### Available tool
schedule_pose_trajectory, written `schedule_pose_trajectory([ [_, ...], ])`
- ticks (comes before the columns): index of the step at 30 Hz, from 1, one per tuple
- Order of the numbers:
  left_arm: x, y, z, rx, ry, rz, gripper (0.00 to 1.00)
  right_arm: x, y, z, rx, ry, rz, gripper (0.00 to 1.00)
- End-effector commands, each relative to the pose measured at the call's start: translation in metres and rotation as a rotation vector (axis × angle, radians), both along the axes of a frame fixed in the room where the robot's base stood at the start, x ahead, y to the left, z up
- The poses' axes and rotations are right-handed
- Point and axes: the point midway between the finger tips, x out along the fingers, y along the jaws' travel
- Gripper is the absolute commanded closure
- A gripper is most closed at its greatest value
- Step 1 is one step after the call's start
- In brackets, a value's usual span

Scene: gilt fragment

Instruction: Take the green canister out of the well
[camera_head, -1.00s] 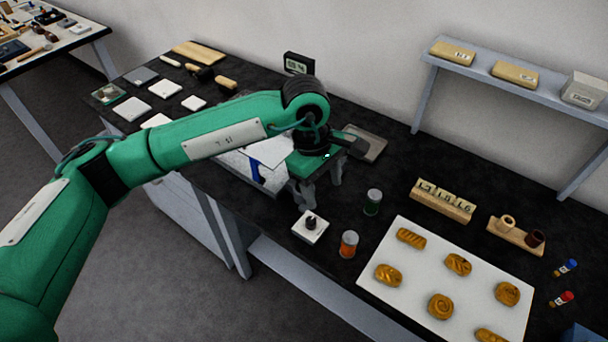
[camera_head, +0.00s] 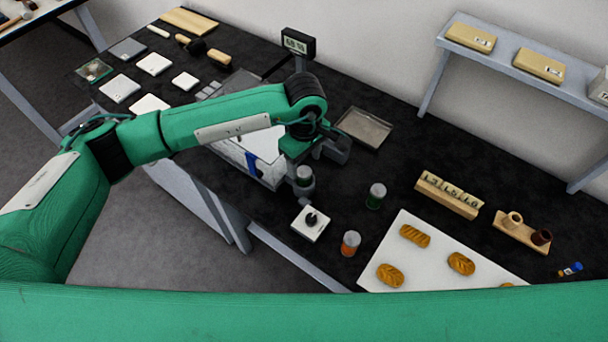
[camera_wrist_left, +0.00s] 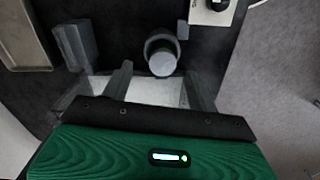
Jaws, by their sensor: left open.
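A canister with a pale grey lid (camera_head: 304,173) stands upright in a grey round holder, seemingly the well (camera_head: 304,192); little of its side shows and its colour is hard to tell. In the left wrist view the same lid (camera_wrist_left: 162,63) sits inside the dark grey ring (camera_wrist_left: 149,45). My left gripper (camera_head: 318,160) is open and empty, close beside and above this canister, apart from it in the left wrist view. Another green canister (camera_head: 376,196) with a grey lid stands on the dark table to the right. My right gripper is out of view.
A white plate with a black knob (camera_head: 311,222) and an orange canister (camera_head: 351,242) stand in front. A shallow grey tray (camera_head: 365,128) lies behind. A white pastry board (camera_head: 374,276) and a wooden number block (camera_head: 448,194) are to the right. My green body part crosses the bottom edge.

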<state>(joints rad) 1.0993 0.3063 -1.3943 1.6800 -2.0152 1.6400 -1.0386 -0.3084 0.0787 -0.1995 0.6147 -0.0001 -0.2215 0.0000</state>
Motion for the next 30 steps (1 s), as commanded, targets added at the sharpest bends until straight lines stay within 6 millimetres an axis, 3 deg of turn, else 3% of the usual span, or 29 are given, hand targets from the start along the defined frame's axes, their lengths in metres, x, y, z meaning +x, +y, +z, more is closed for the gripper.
schedule_pose_trajectory([
  [3, -0.001, 0.001, -0.006, 0.001, 0.004, 0.001, 0.40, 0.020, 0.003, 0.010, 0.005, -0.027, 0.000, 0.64],
  [6, -0.002, 0.002, -0.017, 0.000, 0.004, 0.002, 0.40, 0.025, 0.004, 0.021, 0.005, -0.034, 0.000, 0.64],
  [13, -0.002, 0.002, -0.046, 0.000, 0.003, 0.001, 0.40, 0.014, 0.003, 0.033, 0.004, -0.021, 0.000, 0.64],
  [21, -0.001, 0.002, -0.052, -0.001, 0.001, 0.000, 0.40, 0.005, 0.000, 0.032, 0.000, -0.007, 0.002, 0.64],
  [23, -0.001, 0.002, -0.052, -0.001, 0.001, 0.000, 0.48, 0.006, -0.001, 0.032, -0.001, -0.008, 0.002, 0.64],
  [29, -0.001, 0.002, -0.052, -0.001, 0.001, 0.000, 0.88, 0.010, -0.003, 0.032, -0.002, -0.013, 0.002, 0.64],
  [30, -0.001, 0.002, -0.052, -0.001, 0.001, 0.000, 0.89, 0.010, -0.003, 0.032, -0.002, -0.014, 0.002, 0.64],
])
